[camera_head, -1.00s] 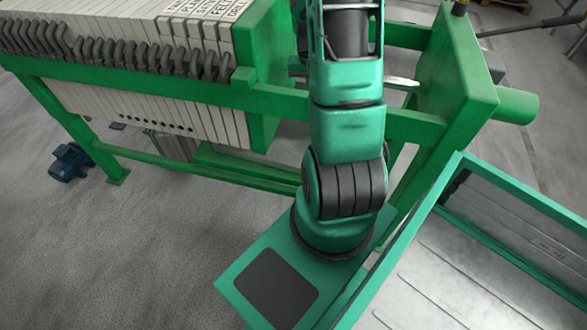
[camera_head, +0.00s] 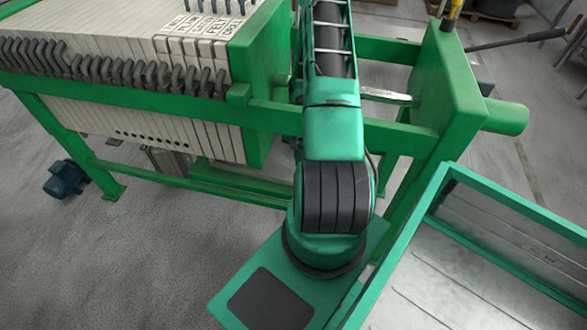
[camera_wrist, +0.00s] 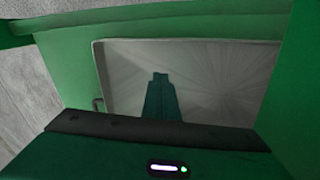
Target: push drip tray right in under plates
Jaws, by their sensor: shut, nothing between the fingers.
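The filter press plates (camera_head: 130,75) hang as a pale row in a green frame. In the wrist view a grey, metal-looking panel with a pale raised rim (camera_wrist: 220,75) lies ahead between green members; it seems to be the drip tray. In the head view my gripper is hidden behind the arm and frame, and the tray cannot be made out clearly.
A green frame rail (camera_head: 400,130) crosses close to my arm. A thick green end plate (camera_head: 450,75) stands to the right. A blue motor (camera_head: 65,180) sits on the floor at left. The front left floor (camera_head: 110,260) is clear.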

